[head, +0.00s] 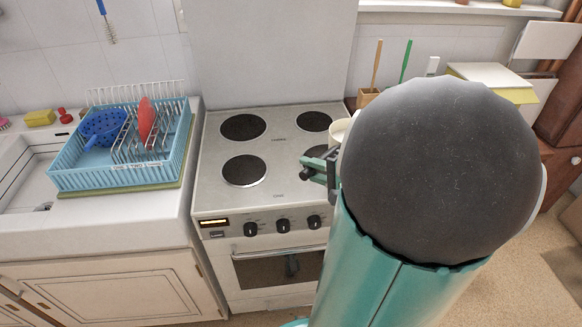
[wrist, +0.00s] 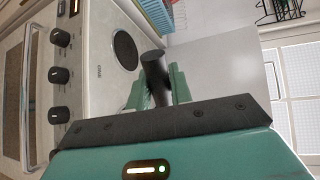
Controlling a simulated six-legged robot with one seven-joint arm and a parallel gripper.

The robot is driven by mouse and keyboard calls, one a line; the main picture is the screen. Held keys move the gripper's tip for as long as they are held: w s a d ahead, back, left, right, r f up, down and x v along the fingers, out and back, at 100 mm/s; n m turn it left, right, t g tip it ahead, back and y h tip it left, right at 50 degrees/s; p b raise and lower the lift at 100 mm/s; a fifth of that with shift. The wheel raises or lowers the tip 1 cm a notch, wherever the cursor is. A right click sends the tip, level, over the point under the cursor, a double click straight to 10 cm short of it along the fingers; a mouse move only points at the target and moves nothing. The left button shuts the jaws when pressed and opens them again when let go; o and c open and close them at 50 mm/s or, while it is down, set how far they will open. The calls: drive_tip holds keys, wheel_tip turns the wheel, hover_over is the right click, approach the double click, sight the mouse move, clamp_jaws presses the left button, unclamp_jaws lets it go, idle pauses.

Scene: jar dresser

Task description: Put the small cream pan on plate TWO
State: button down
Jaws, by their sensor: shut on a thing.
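The cream pan (head: 338,131) shows only as a pale rim beside my arm in the head view, which hides most of it. My gripper (head: 316,170) is over the right side of the stove top. In the wrist view, my gripper (wrist: 158,88) is shut on a dark round handle (wrist: 153,65), apparently the pan's. The stove's dark hot plates include back left (head: 243,127), front left (head: 244,170), back right (head: 314,121) and front right (head: 317,151), the last partly covered. Their small labels are too small to read. I cannot tell whether the pan touches the stove.
A blue dish rack (head: 75,175) with a blue colander (head: 103,127) and a red plate (head: 147,121) stands left of the stove. Control knobs (head: 283,226) line the stove front. A wooden holder (head: 368,96) with brushes is at the back right. The left hot plates are clear.

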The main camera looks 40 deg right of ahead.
drive_tip(key=shift+w+d+f, duration=0.4)
drive_tip(key=shift+w+f, duration=1.1)
drive_tip(key=shift+f, duration=0.3)
drive_tip(key=shift+w+d+f, duration=0.4)
drive_tip(key=shift+w+f, duration=1.1)
drive_tip(key=shift+f, duration=0.3)
drive_tip(key=shift+w+d+f, duration=0.4)
drive_tip(key=shift+w+f, duration=1.1)
drive_tip(key=shift+f, duration=0.3)
drive_tip(key=c, duration=1.3)
unclamp_jaws()
drive_tip(key=shift+f, duration=0.1)
drive_tip(key=shift+o, duration=0.2)
